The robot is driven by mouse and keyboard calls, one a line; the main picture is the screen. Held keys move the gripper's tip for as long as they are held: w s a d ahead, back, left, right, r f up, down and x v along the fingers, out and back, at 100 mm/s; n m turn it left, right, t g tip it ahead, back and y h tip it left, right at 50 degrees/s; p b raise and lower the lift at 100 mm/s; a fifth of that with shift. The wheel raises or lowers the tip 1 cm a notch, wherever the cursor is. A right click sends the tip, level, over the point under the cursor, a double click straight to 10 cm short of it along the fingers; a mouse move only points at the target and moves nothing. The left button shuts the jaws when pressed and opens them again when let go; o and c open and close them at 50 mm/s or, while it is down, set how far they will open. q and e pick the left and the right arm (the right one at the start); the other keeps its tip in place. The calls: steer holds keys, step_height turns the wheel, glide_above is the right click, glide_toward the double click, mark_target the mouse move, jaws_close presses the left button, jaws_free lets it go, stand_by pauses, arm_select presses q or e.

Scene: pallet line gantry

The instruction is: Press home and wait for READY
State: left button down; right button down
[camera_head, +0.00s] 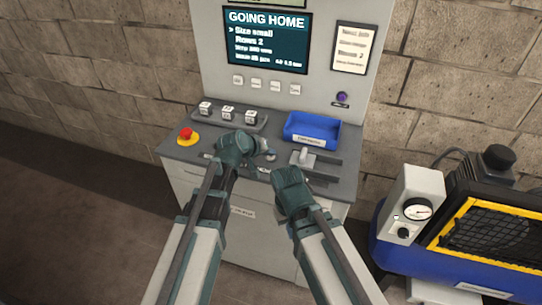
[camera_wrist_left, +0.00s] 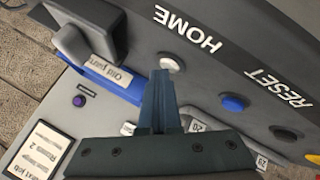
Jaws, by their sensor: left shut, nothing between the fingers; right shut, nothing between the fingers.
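The console screen (camera_head: 266,40) in the head view reads GOING HOME, with "Size small" and "Rows 2" below. In the left wrist view a white button (camera_wrist_left: 172,63) sits beside the HOME lettering (camera_wrist_left: 188,32). My left gripper (camera_wrist_left: 160,75) is shut and empty, its tips right at the white button; whether they touch it I cannot tell. In the head view my left gripper (camera_head: 264,155) is over the console top and hides part of the button row. My right gripper (camera_head: 270,172) is shut at the console's front edge, its fingertips hard to make out.
A blue button (camera_wrist_left: 233,103) sits by the RESET lettering. A red emergency stop (camera_head: 186,134) is at the left of the console top. A blue tray (camera_head: 313,131) and a lever (camera_head: 303,155) are at the right. A gauge machine (camera_head: 410,205) stands farther right.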

mark_target(270, 158)
arm_select(q)
steer(key=shift+r, duration=0.15)
steer(key=shift+r+p, duration=0.7)
steer(key=shift+p, duration=0.15)
step_height(270, 158, up, 5)
steer(key=p, duration=0.5)
steer(key=shift+r, duration=0.1)
stand_by(0.3)
steer(key=s+a+f+m+g+y, duration=0.2)
steer(key=s, duration=0.6)
steer(key=s+a+f+m+g+y, duration=0.1)
steer(key=s+f+g+y, duration=0.1)
steer(key=s, duration=0.7)
steer(key=s+a+f+m+g+y, duration=0.2)
steer(key=s+g, duration=0.1)
steer(key=s, duration=0.5)
steer(key=shift+s+a+f+m+g+y, duration=0.3)
steer(key=shift+s+f+g+y, duration=0.05)
steer(key=shift+g+y, duration=0.05)
